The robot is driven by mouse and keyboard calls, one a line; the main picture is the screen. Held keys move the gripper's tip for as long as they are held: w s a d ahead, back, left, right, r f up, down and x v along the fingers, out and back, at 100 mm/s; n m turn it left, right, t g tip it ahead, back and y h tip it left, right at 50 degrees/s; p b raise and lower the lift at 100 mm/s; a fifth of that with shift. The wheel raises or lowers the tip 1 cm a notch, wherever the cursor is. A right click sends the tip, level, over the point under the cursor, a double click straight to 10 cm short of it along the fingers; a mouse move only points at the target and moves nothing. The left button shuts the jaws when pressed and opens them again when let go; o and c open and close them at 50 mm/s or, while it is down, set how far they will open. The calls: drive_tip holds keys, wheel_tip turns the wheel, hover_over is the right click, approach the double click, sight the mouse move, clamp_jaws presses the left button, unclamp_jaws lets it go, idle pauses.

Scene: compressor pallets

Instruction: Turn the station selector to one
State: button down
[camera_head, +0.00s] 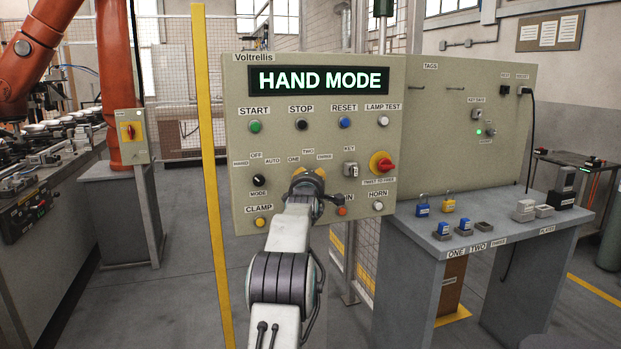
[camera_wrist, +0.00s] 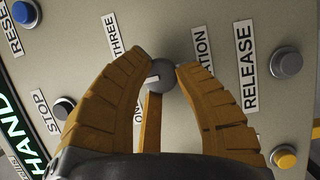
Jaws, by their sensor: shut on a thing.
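The station selector (camera_wrist: 162,74) is a small round grey knob with a pale mark, visible in the wrist view between the fingertips. My gripper (camera_wrist: 163,66) has yellow-orange ribbed fingers closed on the knob from both sides. The pale mark points to the left of the wrist picture; which station it is at, I cannot tell for sure. The THREE label (camera_wrist: 125,50) shows, while the ONE label (camera_wrist: 138,108) is partly covered. In the head view my gripper (camera_head: 308,180) is at the panel below the ONE, TWO and THREE labels, and hides the knob.
The control panel (camera_head: 225,120) has a lit display (camera_head: 319,80) reading HAND MODE. A grey table (camera_head: 410,240) with padlocks stands to the right.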

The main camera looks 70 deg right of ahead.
drive_tip(key=n+h+b, duration=0.1)
drive_tip(key=n+b, duration=0.1)
drive_tip(key=b, duration=0.1)
drive_tip(key=shift+n, duration=0.4)
drive_tip(key=c, duration=0.9)
unclamp_jaws()
drive_tip(key=shift+d, duration=0.1)
drive_tip(key=shift+o, duration=0.2)
drive_tip(key=v, duration=1.2)
drive_tip(key=shift+f, duration=0.15)
